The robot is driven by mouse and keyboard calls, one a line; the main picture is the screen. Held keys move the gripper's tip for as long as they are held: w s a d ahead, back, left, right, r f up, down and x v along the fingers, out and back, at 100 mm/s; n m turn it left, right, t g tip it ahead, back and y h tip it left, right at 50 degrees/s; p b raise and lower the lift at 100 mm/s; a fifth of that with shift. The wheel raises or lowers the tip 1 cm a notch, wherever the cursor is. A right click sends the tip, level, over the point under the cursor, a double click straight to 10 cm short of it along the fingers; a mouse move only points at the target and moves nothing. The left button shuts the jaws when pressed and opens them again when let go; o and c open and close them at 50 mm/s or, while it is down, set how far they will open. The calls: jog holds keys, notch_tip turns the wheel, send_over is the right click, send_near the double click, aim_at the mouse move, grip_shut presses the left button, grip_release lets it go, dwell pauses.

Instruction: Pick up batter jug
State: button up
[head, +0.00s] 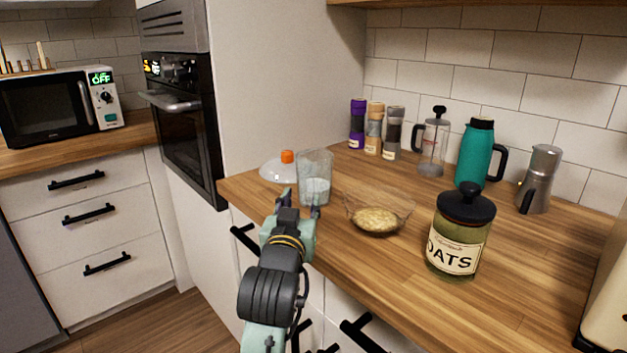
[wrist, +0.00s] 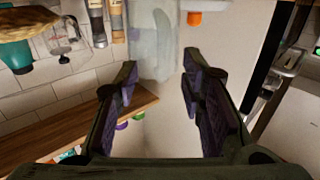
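The batter jug (head: 315,172) is a clear container with pale contents low inside. It stands upright on the wooden counter near its front edge, at the left end. My gripper (head: 301,204) is in front of the jug at its lower part, fingers pointing at it. In the wrist view the jug (wrist: 153,42) shows upside down just beyond the fingertips, toward the left finger. My gripper (wrist: 158,82) is open there, with nothing held between the fingers. Whether a finger touches the jug I cannot tell.
A clear lid with an orange knob (head: 287,158) lies left of the jug. A glass bowl (head: 378,218) with pale food is close on its right, then an oats jar (head: 461,235). Spice grinders (head: 374,130), a French press (head: 433,145) and a teal flask (head: 476,155) stand behind.

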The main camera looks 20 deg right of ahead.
aim_at(302, 192)
jog(key=shift+a+p+x, duration=0.2)
jog(key=shift+p+x, duration=0.65)
jog(key=shift+x, duration=2.15)
jog(key=shift+w, duration=0.1)
jog(key=shift+c, duration=0.5)
grip_shut()
